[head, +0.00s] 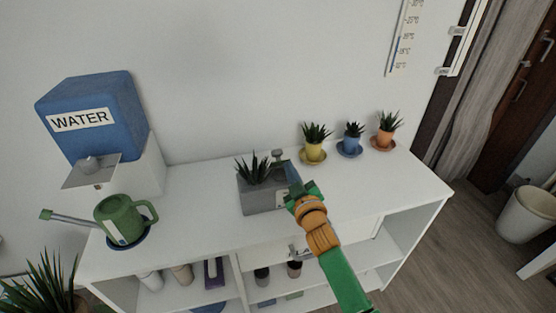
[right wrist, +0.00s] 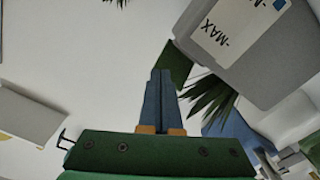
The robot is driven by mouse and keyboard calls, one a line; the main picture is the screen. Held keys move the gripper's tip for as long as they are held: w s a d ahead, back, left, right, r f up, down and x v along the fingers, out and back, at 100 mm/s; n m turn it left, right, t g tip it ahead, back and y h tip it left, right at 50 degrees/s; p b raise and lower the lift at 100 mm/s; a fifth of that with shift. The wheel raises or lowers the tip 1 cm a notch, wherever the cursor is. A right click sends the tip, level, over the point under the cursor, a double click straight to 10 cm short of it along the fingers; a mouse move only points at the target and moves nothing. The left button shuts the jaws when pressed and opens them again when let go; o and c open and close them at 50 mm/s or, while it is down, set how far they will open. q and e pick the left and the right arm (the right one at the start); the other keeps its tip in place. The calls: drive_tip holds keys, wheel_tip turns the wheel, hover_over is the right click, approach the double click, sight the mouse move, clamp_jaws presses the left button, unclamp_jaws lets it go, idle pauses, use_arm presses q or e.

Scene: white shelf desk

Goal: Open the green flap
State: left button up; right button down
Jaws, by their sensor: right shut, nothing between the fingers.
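A small dark green flap (right wrist: 176,63) shows in the right wrist view, at the edge of a grey planter (right wrist: 262,78) with a MAX label. The planter (head: 256,201) stands mid-desk in the head view with a spiky plant in it. My right gripper (head: 296,190) is at the planter's right end, its fingers shut and empty. In the right wrist view its fingertips (right wrist: 160,72) overlap the flap's lower part; I cannot tell whether they touch. In the head view I cannot tell the flap apart from my green gripper. My left gripper is not in view.
A green watering can (head: 118,220) and a blue WATER tank (head: 95,115) stand at the left. Several small pots, including a yellow one (head: 315,150), line the back right. The white desk top (head: 400,180) is clear at the right.

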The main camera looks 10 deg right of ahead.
drive_tip(key=shift+w, duration=0.15)
drive_tip(key=shift+w+b, duration=0.7)
drive_tip(key=shift+w, duration=0.45)
drive_tip(key=shift+w+b, duration=0.5)
drive_tip(key=shift+b, duration=0.2)
drive_tip(key=shift+s+p, duration=0.2)
drive_tip(key=shift+p, duration=0.2)
drive_tip(key=s+p, duration=0.2)
drive_tip(key=s, duration=0.1)
drive_tip(key=shift+s+r+p, duration=0.15)
drive_tip(key=shift+s+p, duration=0.1)
drive_tip(key=shift+p, duration=0.1)
drive_tip(key=s+p, duration=0.2)
drive_tip(key=s, duration=0.2)
drive_tip(key=shift+d, duration=0.1)
